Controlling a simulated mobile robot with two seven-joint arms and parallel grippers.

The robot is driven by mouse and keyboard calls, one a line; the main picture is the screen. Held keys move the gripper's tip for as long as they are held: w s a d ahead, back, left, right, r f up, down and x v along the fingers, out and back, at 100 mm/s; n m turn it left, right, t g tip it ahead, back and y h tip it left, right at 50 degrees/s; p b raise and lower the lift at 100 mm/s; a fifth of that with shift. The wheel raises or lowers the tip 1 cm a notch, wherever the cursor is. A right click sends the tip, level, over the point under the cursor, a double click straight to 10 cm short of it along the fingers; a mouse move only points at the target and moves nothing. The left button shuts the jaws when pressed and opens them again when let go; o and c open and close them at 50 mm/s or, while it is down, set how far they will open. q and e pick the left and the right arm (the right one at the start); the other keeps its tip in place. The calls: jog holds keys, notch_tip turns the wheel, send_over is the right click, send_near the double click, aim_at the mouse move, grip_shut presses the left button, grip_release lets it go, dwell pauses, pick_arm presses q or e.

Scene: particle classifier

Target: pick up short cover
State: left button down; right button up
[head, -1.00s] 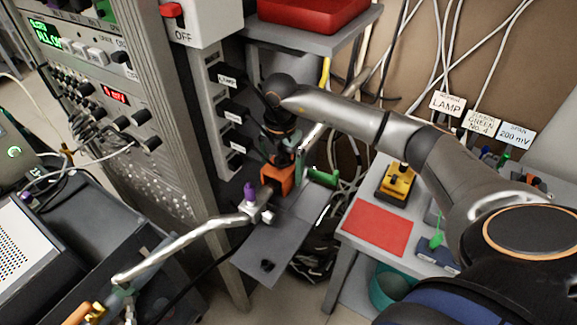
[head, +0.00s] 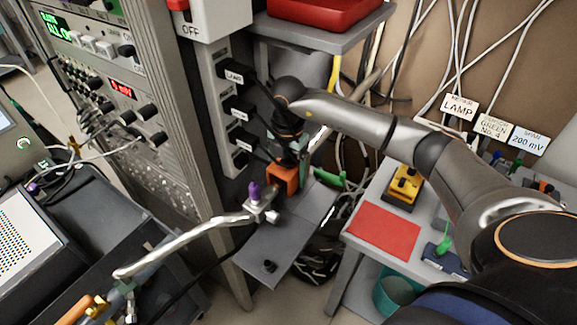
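My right arm reaches in from the right, and its gripper (head: 290,158) points down beside the tall rack, over the grey plate (head: 262,247). An orange block (head: 283,178) is directly below the gripper, touching it or very close. The fingertips are largely hidden by the wrist and block, so I cannot tell whether they hold anything. A green part (head: 330,180) lies just right of the block. I cannot single out the short cover with certainty. My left gripper is not in view.
A silver jointed rod (head: 190,239) with a purple knob (head: 254,192) crosses in front of the plate. The grey table at right holds a red mat (head: 383,239), a yellow device (head: 404,186) and a blue box (head: 443,257). Cables hang behind my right arm.

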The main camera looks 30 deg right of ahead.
jog(key=shift+c, duration=1.4)
jog(key=shift+d+r, duration=0.1)
jog(key=shift+r, duration=0.05)
